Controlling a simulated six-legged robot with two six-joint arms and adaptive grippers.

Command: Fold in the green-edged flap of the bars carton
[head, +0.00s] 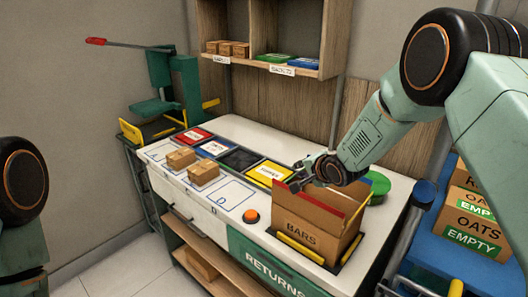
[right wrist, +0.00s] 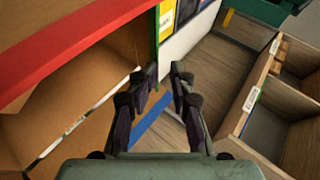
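The bars carton (head: 300,236) stands open at the right end of the white counter, with a red-edged flap standing along its top. My right gripper (head: 308,176) is at the carton's far left top corner and hides part of it. In the right wrist view, its two fingers (right wrist: 164,80) are apart with nothing gripped. The green-edged flap (right wrist: 136,38) shows there left of the fingertips, a thin green line along its right side. The red-edged flap (right wrist: 70,45) crosses the upper left. A blue strip (right wrist: 150,121) shows between the fingers. My left gripper is out of view.
Two small boxes (head: 203,173) and coloured cards lie on the counter (head: 258,130). An orange button (head: 250,216) is left of the carton, and a green disc (head: 378,186) is behind it. A shelf (head: 290,66) hangs above. Empty oats boxes (head: 475,228) stand at right.

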